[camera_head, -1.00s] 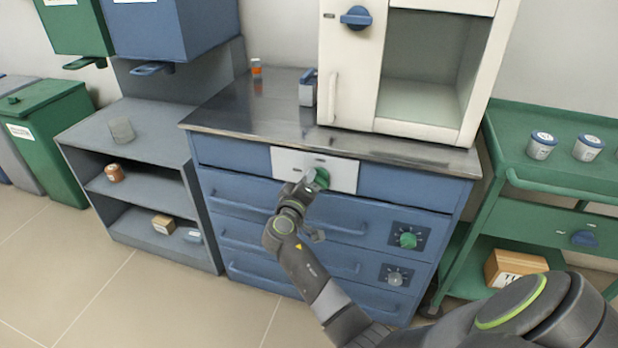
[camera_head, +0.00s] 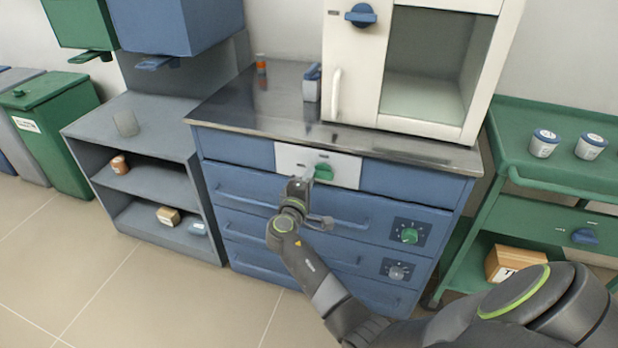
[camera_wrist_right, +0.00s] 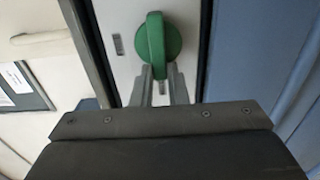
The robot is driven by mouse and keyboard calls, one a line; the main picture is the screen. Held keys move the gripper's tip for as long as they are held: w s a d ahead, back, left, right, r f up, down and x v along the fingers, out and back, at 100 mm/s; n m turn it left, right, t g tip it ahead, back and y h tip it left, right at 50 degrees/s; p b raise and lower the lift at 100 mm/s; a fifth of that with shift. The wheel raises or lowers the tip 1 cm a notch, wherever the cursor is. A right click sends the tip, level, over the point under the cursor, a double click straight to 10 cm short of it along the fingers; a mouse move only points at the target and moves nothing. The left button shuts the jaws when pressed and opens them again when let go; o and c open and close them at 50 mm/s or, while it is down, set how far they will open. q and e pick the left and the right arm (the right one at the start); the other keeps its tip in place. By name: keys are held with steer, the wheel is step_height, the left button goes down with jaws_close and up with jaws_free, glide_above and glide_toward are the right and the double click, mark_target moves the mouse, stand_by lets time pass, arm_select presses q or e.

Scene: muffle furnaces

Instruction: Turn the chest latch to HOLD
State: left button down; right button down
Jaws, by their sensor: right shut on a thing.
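The chest latch is a green knob (camera_head: 323,172) on a white plate (camera_head: 345,170) at the top front of the blue drawer chest (camera_head: 225,146). In the right wrist view the green knob (camera_wrist_right: 158,42) stands at the fingertips, with a small grey mark on the plate to its left. My right gripper (camera_head: 308,180) reaches the knob from the front and is shut on it; the wrist view shows its two fingers (camera_wrist_right: 160,82) at the knob's lower part. The labels on the plate are too small to read. My left gripper is not in view.
A white furnace (camera_head: 352,90) stands on the chest's metal top, near a small grey-blue container (camera_head: 312,88) and an orange-capped bottle (camera_head: 261,66).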

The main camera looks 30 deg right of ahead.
stand_by(0.4)
steer(key=c, duration=1.4)
jaws_free()
steer(key=shift+c, duration=0.2)
